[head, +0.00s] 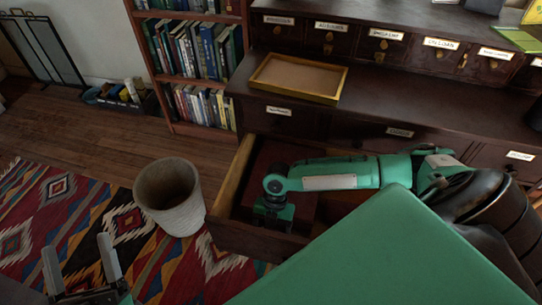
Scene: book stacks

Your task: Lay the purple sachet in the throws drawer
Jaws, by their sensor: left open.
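An open drawer (232,180) sticks out from the dark wooden cabinet in the middle of the view. A reddish-brown surface shows inside it; I cannot tell whether it is the floor or a box. My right arm reaches in from the right, and my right gripper (272,213) points down over the drawer's inside. Its fingertips are unclear, so its state and any hold do not show. My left gripper (77,245) is at the lower left, over the rug, with two grey fingers apart and nothing seen between them. I see no purple sachet. The open drawer's label is not readable.
An empty-looking wooden tray (298,77) lies on the cabinet top. A pale wastebasket (172,205) stands left of the open drawer on the patterned rug (60,215). A bookcase (195,82) stands behind. Several small labelled drawers (385,45) line the cabinet's back.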

